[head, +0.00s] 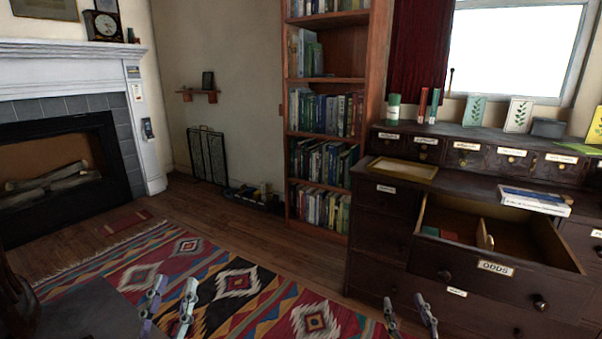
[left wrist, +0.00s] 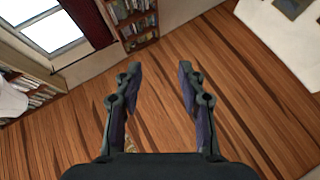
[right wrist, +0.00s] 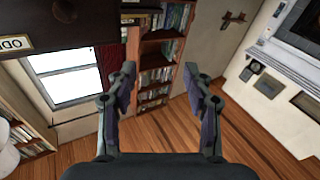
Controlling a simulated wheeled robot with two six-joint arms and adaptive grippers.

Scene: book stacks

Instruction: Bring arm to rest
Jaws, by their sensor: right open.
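My left gripper (head: 170,300) is at the bottom of the head view, left of centre, in front of the patterned rug. In the left wrist view its fingers (left wrist: 160,72) are spread with nothing between them. My right gripper (head: 409,312) is at the bottom of the head view, in front of the dark drawer cabinet and below its pulled-out drawer. In the right wrist view its fingers (right wrist: 159,72) are spread and empty. Only the fingertips of both grippers show in the head view. The arms behind them are mostly hidden.
The drawer labelled ODDS (head: 496,268) stands open, with a wooden divider (head: 485,235) inside. Books (head: 535,200) lie on the cabinet top beside it. A tall bookcase (head: 376,60) stands behind. The rug (head: 225,290) and wood floor (head: 215,215) are open to the left.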

